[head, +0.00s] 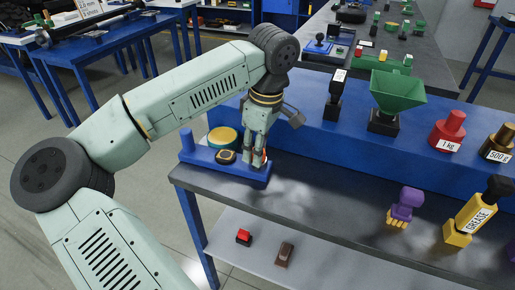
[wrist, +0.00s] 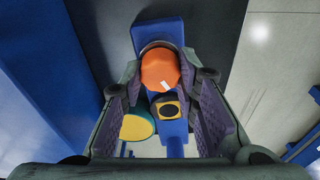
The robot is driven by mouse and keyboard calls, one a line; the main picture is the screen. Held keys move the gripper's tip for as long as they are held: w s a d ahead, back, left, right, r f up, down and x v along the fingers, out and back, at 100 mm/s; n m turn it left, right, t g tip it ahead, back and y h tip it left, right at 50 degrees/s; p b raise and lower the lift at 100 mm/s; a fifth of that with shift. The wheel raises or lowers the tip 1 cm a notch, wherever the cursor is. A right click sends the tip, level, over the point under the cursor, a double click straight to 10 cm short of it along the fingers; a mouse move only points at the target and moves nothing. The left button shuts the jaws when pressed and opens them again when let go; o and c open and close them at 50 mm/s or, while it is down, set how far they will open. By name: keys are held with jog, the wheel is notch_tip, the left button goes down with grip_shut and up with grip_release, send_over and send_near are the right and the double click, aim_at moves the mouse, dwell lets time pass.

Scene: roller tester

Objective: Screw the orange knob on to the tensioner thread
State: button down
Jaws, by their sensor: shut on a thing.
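The orange knob (wrist: 160,68), with a white mark on its top, sits between the fingertips of my gripper (wrist: 159,84) in the wrist view. My gripper is shut on it. In the head view my gripper (head: 257,162) points down over the right end of the blue roller tester base (head: 232,174), and only a sliver of orange shows between the fingers. The base also shows in the wrist view (wrist: 158,32). The tensioner thread is hidden, so I cannot tell whether the knob is on it.
A green funnel (head: 397,92), red weight (head: 449,131) and purple-and-yellow object (head: 405,207) stand to the right.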

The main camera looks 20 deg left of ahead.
jog(key=shift+m, duration=1)
jog(key=shift+f+b, duration=0.1)
jog(key=shift+b, duration=0.2)
jog(key=c, duration=1.2)
grip_release()
jog(key=shift+o, duration=0.2)
jog(key=o, duration=0.3)
